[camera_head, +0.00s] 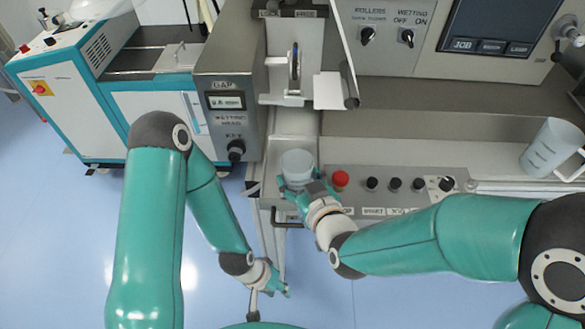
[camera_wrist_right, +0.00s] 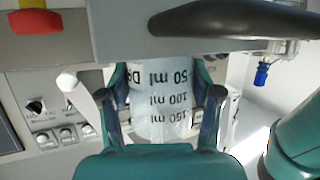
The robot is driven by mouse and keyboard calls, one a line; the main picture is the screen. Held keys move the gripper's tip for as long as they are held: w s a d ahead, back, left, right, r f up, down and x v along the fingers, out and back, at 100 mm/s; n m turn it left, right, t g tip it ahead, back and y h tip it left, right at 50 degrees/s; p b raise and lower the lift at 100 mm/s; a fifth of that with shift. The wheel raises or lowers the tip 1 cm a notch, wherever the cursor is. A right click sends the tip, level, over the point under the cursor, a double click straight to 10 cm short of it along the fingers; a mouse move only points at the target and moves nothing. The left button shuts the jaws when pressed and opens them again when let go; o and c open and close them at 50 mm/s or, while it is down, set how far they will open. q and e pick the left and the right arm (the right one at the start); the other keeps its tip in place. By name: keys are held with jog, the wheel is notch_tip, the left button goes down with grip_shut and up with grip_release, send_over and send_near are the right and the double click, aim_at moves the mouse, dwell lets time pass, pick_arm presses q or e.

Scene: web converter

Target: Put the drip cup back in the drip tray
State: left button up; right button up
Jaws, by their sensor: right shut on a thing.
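The drip cup (camera_head: 297,164) is a small translucent white cup, over the drip tray in the head view. The right wrist view shows the cup (camera_wrist_right: 160,95) with ml marks, between the two fingers of my right gripper (camera_wrist_right: 161,100), which is shut on it. The right gripper (camera_head: 300,188) comes from the right in the head view. The drip tray (camera_head: 269,168) is a pale tray below the rollers with a dark handle (camera_head: 286,222). A grey front edge hides the cup's base; I cannot tell whether it touches the tray floor. My left gripper (camera_head: 279,287) hangs lower, apart from the tray; its opening is unclear.
A red button (camera_head: 340,178) and several black knobs sit on the panel just right of the cup. A grey control box (camera_head: 229,115) stands to the left. A translucent jug (camera_head: 551,147) stands at the far right. Blue floor is open below.

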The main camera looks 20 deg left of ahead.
aim_at(297, 173)
jog(key=shift+w+a+f+p, duration=0.55)
jog(key=shift+w+a+f, duration=0.6)
jog(key=shift+w+f, duration=0.25)
jog(key=shift+r, duration=0.1)
jog(key=o, duration=1.3)
jog(key=shift+c, duration=0.2)
